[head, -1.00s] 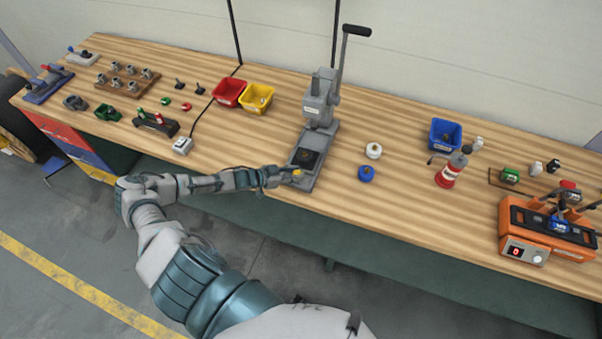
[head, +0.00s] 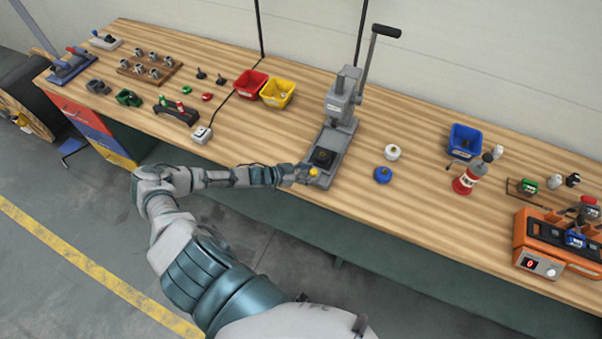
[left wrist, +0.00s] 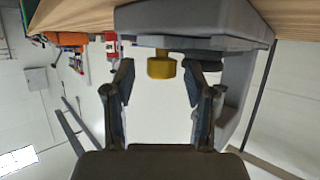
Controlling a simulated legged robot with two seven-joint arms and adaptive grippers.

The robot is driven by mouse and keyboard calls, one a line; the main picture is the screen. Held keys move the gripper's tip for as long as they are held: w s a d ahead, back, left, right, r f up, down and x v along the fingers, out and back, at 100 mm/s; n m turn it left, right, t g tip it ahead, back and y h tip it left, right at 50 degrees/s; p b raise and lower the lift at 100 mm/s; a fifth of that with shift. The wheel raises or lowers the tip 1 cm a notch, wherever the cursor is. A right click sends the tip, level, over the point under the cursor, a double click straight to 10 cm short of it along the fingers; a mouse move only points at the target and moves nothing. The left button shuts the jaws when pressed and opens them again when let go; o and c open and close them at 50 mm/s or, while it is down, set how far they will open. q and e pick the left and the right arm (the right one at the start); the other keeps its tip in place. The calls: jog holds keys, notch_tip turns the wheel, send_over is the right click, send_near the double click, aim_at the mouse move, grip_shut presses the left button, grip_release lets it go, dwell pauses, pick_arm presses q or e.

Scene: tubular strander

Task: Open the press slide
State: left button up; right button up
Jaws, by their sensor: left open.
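The grey press (head: 341,108) stands on the wooden bench, its long lever raised to a dark grip (head: 385,31). Its low grey slide (head: 329,166) reaches toward the bench's front edge, with a dark square block (head: 323,157) on it. A yellow knob (head: 314,172) is at the slide's front end. My left gripper (head: 307,174) is at this knob. In the left wrist view, which is upside down, the yellow knob (left wrist: 161,66) lies between the fingertips of the open left gripper (left wrist: 160,76), with gaps on both sides. My right gripper is not in view.
A blue cap (head: 382,175) and a white one (head: 392,152) stand right of the press. Yellow (head: 278,93) and red (head: 250,84) bins are to its left. An orange device (head: 555,245) sits at far right. The bench front beside the slide is clear.

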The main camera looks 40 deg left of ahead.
pick_arm(q)
jog(key=v, duration=1.1)
jog(key=shift+s+a+r, duration=0.15)
jog(key=shift+s, duration=0.1)
